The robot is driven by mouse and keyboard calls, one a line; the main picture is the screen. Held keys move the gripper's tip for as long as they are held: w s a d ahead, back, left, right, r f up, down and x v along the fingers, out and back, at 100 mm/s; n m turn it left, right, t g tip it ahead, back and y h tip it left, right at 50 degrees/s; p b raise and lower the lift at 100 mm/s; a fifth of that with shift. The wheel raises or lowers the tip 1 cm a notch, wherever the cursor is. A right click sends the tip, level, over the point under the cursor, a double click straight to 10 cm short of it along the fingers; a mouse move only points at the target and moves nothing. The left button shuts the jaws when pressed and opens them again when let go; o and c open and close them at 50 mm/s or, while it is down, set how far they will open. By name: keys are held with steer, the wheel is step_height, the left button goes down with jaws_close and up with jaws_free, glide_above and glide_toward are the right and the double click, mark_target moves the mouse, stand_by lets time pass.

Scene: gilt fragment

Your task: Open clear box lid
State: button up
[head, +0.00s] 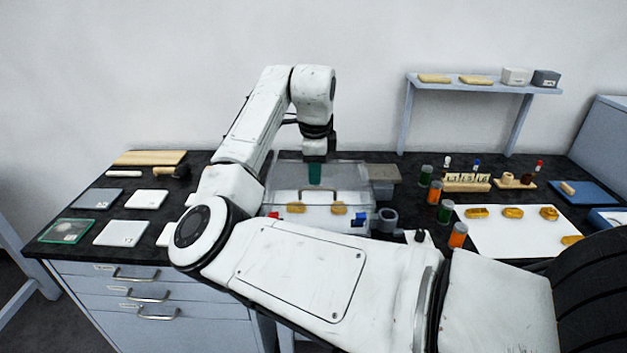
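The clear box (347,178) stands on the dark bench in the middle of the view, behind my arm. Its transparent lid looks down, though its edges are faint. A thin curved handle (305,191) shows at its front. Two amber pieces (295,208) (339,208) show at the box's front; whether they are inside it I cannot tell. My gripper (317,160) points down over the back part of the box. A green patch shows at its tip; I cannot tell whether it is part of the gripper. Whether the fingers touch the lid is unclear.
Orange and green jars (434,192) stand right of the box, near a grey cup (387,219). A white sheet (490,235) with amber pieces lies further right. White tiles (146,199) and a green-edged tray (42,231) lie left. A raised shelf (485,86) stands behind.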

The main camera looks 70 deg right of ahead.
mark_target(315, 189)
steer(key=shift+w+d+f, duration=0.1)
steer(key=shift+d+f, duration=0.1)
steer(key=shift+f, duration=0.95)
steer(key=shift+w+d+f, duration=0.1)
steer(key=shift+d+f, duration=0.1)
steer(key=shift+f, duration=0.9)
steer(key=shift+s, duration=0.1)
jaws_close()
